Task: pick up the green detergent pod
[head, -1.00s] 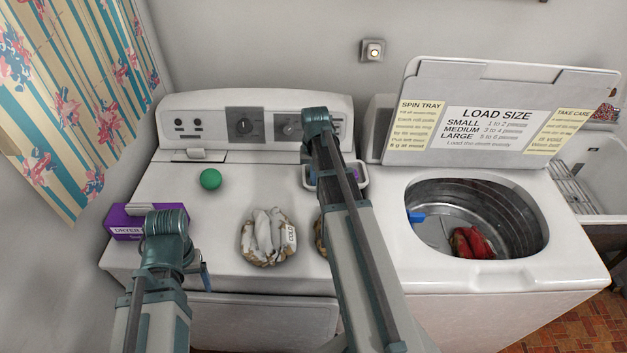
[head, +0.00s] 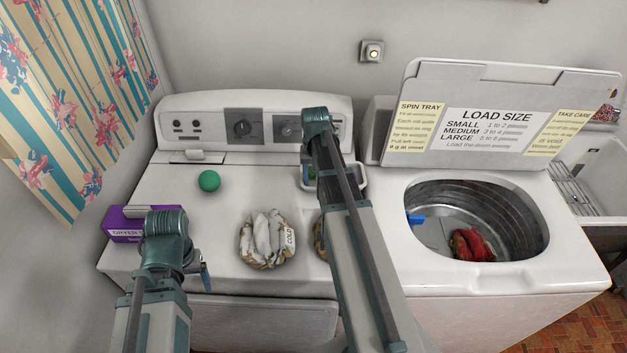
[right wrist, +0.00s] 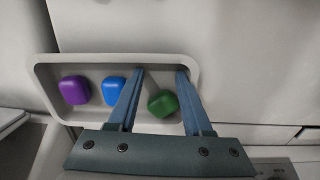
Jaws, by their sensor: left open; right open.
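The green detergent pod (right wrist: 163,103) lies in a shallow pale tray (right wrist: 110,61) in the right wrist view. A blue pod (right wrist: 113,91) and a purple pod (right wrist: 75,90) lie to its left. My right gripper (right wrist: 160,70) is open. Its two fingers reach over the tray, one on each side of the green pod in the picture; the height gap cannot be told. In the head view my right arm hides the pod and much of the tray (head: 362,176). My left gripper (head: 204,276) is mostly hidden by its own wrist, open, above the dryer's front left.
A green ball (head: 209,181) and a bundle of white cloth (head: 266,240) marked COLD sit on the dryer top (head: 165,190). A purple box (head: 122,224) is by my left wrist. The open washer (head: 480,278) at right holds red cloth (head: 472,245).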

